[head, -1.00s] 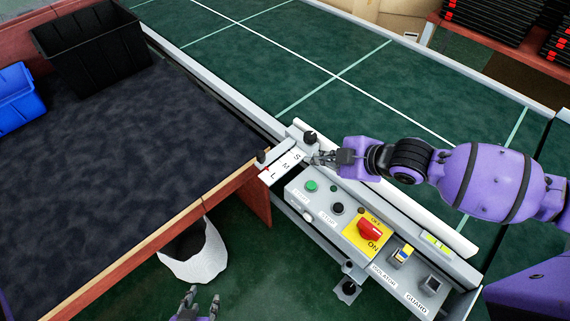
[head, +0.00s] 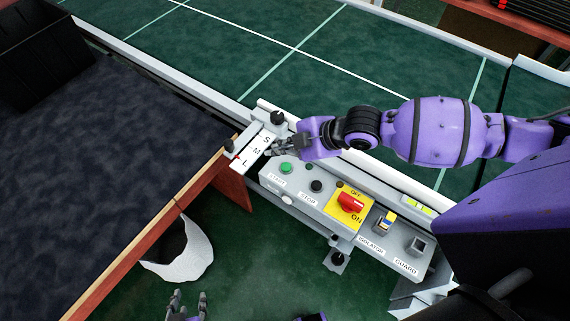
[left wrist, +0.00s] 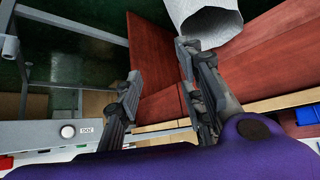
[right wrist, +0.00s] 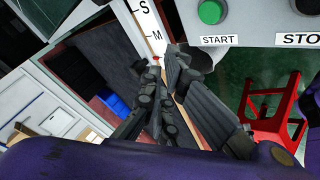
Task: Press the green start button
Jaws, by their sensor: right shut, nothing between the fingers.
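The green start button (head: 286,167) sits at the left end of the grey control panel (head: 325,183), above a START label. It also shows at the top of the right wrist view (right wrist: 211,11). My right gripper (head: 272,151) is shut and empty, just left of and above the button beside the S/M/L scale (head: 256,152). It does not appear to touch the button. My left gripper (head: 187,297) is low in the head view, away from the panel; in the left wrist view (left wrist: 157,75) its fingers are apart with nothing between them.
Beside the start button are a black stop button (head: 316,186), a red isolator switch (head: 351,203) and a guard switch (head: 418,245). A dark-topped table (head: 100,190) lies left, with a white bin (head: 185,255) beneath its edge. The green conveyor (head: 300,85) runs behind.

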